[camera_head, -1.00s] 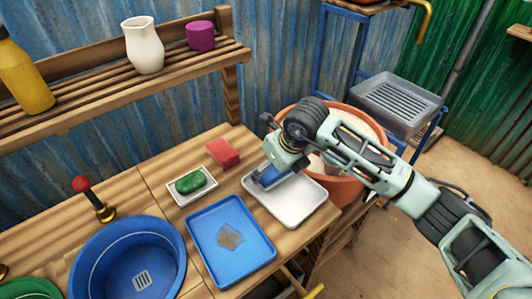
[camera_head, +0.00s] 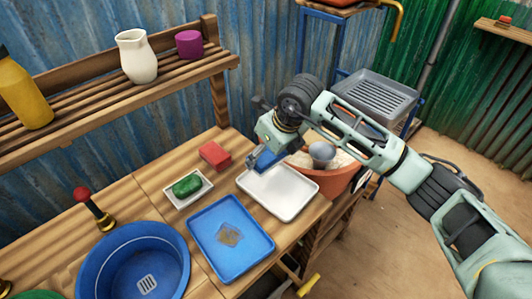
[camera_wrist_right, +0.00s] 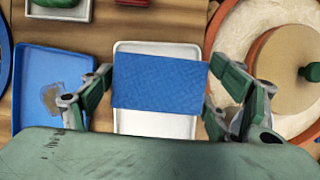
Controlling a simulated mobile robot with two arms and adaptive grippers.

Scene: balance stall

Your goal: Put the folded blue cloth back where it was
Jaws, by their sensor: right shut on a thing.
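The folded blue cloth (camera_head: 264,160) is in my right gripper (camera_head: 268,155), at the back-left edge of the white tray (camera_head: 285,198). In the right wrist view the cloth (camera_wrist_right: 160,84) spans the space between the two fingers of the right gripper (camera_wrist_right: 160,72), which is shut on it. Behind the cloth in that view lies the white tray (camera_wrist_right: 155,124), its middle hidden. The cloth seems to be held above the tray, but the height of the gap is hard to tell. My left gripper is not in view.
A blue tray (camera_head: 215,258) with a brown stain, a green soap (camera_head: 187,186) in a white dish and a red block (camera_head: 215,155) are left of the white tray. An orange basin (camera_head: 335,182) stands close on its right. A blue washbowl (camera_head: 125,255) is at front left.

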